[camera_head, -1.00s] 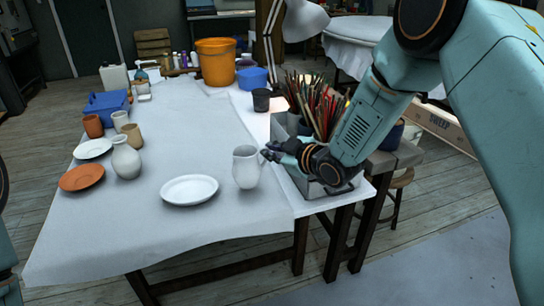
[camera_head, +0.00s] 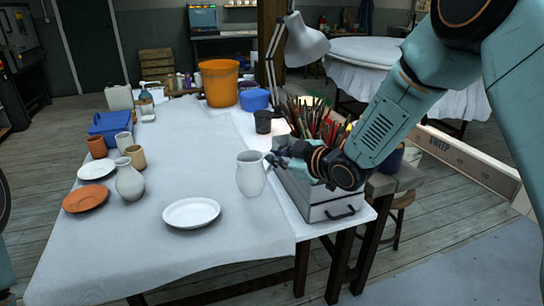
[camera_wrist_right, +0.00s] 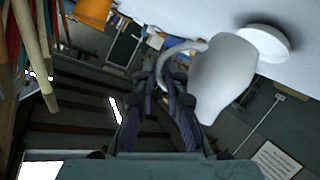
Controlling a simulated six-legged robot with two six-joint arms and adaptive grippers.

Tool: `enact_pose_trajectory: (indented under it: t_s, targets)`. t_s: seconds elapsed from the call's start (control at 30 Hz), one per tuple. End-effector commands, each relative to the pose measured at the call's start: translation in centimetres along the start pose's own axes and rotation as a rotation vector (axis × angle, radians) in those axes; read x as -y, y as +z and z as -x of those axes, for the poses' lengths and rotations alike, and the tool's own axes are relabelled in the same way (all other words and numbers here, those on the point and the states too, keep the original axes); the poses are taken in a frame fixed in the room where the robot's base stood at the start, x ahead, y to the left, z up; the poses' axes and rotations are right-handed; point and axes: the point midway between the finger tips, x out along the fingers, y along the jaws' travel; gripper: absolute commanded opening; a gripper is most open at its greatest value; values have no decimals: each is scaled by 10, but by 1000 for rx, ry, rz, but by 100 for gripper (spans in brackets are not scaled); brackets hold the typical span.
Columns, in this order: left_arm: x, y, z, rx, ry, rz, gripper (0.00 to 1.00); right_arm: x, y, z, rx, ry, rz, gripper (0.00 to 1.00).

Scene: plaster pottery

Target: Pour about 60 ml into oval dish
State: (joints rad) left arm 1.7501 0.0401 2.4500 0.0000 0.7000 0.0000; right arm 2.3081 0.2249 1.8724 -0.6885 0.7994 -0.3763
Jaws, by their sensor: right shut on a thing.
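A pale grey-white pitcher (camera_head: 251,177) is upright over the right part of the white-clothed table. My right gripper (camera_head: 276,160) is at its right side, shut on its handle. In the right wrist view the gripper (camera_wrist_right: 163,82) closes around the curved handle, with the pitcher's body (camera_wrist_right: 224,80) to the right. The head view does not clearly show a gap under the pitcher. The white oval dish (camera_head: 191,213) lies to the pitcher's front left, apart from it; it also shows in the right wrist view (camera_wrist_right: 266,43). My left gripper is out of view.
A grey box (camera_head: 330,208) with brushes and pencils stands right of the pitcher, beneath my right arm. A white vase (camera_head: 129,183), cups and an orange plate (camera_head: 86,198) are at left. An orange bucket (camera_head: 219,84) stands at the back. The front cloth is clear.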

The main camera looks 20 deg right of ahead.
Motion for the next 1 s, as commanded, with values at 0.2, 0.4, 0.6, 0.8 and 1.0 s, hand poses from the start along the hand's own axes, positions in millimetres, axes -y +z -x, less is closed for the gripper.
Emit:
enact_pose_trajectory:
  t_s: [0.2,0.4,0.6,0.8,1.0]
  targets:
    - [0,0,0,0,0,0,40,19,33,31,-36,-61,16,0]
    - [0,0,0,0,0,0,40,46,55,60,-82,-136,49,0]
    - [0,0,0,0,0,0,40,79,67,92,-135,-224,86,0]
    - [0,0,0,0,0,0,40,115,68,125,-194,-320,128,0]
    - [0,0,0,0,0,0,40,144,61,150,-240,-399,163,0]
